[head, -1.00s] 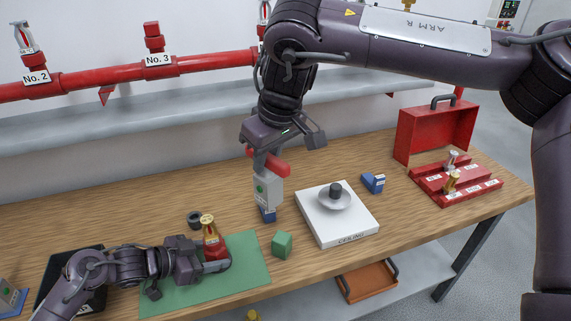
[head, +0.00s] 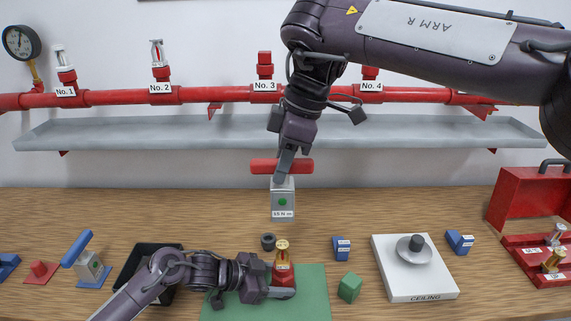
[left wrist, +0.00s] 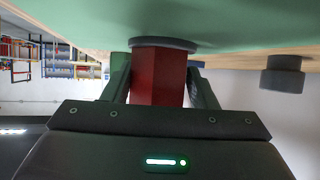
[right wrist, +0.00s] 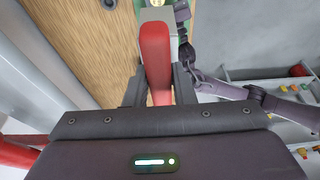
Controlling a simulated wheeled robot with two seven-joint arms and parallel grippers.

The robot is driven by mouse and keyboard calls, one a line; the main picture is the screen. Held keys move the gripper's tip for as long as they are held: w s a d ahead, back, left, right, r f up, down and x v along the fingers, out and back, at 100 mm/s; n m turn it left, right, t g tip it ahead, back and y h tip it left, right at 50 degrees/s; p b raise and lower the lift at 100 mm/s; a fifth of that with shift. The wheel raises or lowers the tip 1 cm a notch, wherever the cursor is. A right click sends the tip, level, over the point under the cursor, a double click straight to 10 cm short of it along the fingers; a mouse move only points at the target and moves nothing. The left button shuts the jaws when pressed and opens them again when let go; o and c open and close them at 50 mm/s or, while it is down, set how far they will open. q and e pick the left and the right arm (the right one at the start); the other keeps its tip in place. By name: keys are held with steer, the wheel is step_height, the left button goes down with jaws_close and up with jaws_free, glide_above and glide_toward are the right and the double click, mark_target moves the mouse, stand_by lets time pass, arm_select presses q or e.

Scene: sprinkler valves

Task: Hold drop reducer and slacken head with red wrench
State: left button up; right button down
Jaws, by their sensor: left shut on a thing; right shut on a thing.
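The red drop reducer (head: 282,277) stands upright on the green mat (head: 315,305) with a brass head (head: 282,248) on top. My left gripper (head: 284,292) is shut on the reducer's lower part; the left wrist view shows its red body (left wrist: 157,78) between the fingers. My right gripper (head: 283,172) is shut on the red handle (head: 262,166) of the wrench, also seen in the right wrist view (right wrist: 156,50). The wrench's grey body (head: 283,198), with a green dot and a torque label, hangs upright above and behind the brass head, apart from it.
A dark ring (head: 268,241) lies behind the reducer. A blue holder (head: 341,249) and green block (head: 349,288) stand to its right, then the white ceiling plate (head: 395,270). A blue-handled wrench (head: 77,249) and black tray (head: 140,255) are left. A red pipe (head: 205,97) runs behind.

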mark_target(285, 185)
steer(key=shift+f, duration=3.45)
steer(key=m+t, duration=0.1)
steer(key=m, duration=0.5)
steer(key=m+t, duration=0.1)
steer(key=m, duration=0.2)
steer(key=shift+t+h, duration=0.3)
steer(key=shift+h, duration=0.1)
steer(key=m+h, duration=0.1)
steer(key=m, duration=0.3)
steer(key=m+t+h, duration=0.1)
steer(key=m, duration=0.4)
steer(key=shift+h, duration=0.3)
